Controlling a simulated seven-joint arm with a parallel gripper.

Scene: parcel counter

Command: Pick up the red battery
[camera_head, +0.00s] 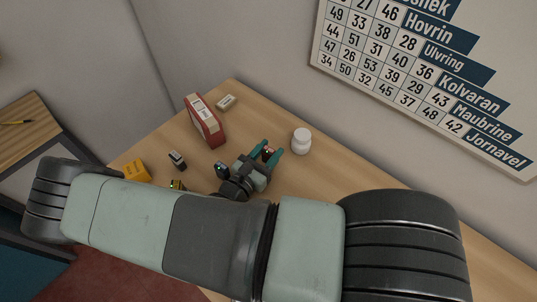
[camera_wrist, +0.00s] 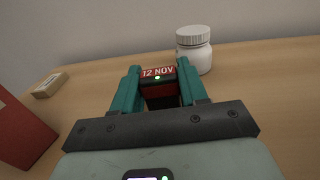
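A small block with a red top strip printed "12 NOV" and a dark body (camera_wrist: 158,73) is between the two teal fingers of my gripper (camera_wrist: 160,88) in the wrist view. In the head view it is a small red and dark spot (camera_head: 268,154) between the fingertips of my gripper (camera_head: 271,150). The fingers are apart with the block filling nearly all the gap; I cannot tell whether they press on it.
A white lidded jar (camera_head: 301,141) stands just right of the fingers. A red and white box (camera_head: 204,121) and a small pale box (camera_head: 226,102) stand behind left. A small dark item (camera_head: 177,160) and a yellow box (camera_head: 136,170) lie left. My arm hides the counter's front.

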